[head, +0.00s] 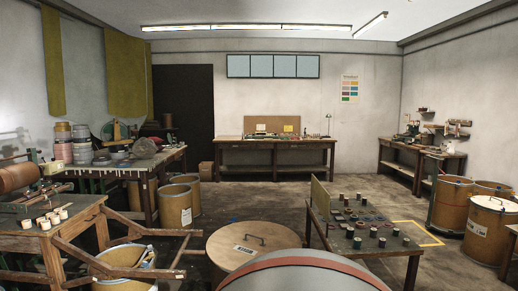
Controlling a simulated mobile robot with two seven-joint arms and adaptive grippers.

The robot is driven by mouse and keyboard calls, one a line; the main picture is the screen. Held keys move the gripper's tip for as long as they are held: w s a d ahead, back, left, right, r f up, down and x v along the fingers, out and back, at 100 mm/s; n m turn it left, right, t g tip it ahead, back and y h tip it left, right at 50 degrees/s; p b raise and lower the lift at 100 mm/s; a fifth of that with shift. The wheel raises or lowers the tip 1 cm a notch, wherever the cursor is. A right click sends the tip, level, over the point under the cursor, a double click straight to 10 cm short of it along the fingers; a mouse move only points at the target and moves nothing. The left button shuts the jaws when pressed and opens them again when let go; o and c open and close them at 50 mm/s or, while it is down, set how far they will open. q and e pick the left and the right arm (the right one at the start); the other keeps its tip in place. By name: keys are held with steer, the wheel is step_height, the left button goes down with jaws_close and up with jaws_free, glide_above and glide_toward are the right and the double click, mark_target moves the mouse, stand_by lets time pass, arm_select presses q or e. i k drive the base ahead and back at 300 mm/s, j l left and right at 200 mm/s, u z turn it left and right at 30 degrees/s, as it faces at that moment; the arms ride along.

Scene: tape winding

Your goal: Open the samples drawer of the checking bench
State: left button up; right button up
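A long dark wooden bench (232,145) stands against the back wall, far from me. It carries an upright brown board (272,122), small items and a desk lamp (328,122). It may be the checking bench, but no label is readable from here. A dark band runs under its top; I cannot make out a separate drawer or handle. Neither of my grippers is in view.
A low table with spools (372,246) stands at near right, beside yellow floor lines (425,226). A lidded drum (250,262) stands near centre. Workbenches and drums line both sides. Bare floor (245,205) lies before the back bench.

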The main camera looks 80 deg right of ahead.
mark_target(234, 146)
steer(key=z, duration=2.5)
steer(key=i+l+z, duration=0.8)
steer(key=l, duration=0.15)
steer(key=i+l+z, duration=0.4)
steer(key=i+z, duration=0.4)
steer(key=i, duration=0.15)
steer(key=i+z, duration=0.8)
steer(key=i, duration=0.3)
steer(key=i+j+z, duration=0.15)
steer(key=i+z, duration=0.2)
steer(key=i, duration=0.3)
steer(key=i+u, duration=0.7)
steer(key=i+l+u, duration=0.2)
steer(key=u, duration=0.15)
steer(key=i+j+u, duration=0.15)
steer(key=i+u, duration=0.15)
steer(key=u, duration=0.15)
steer(key=i+u, duration=0.6)
steer(key=u, duration=0.25)
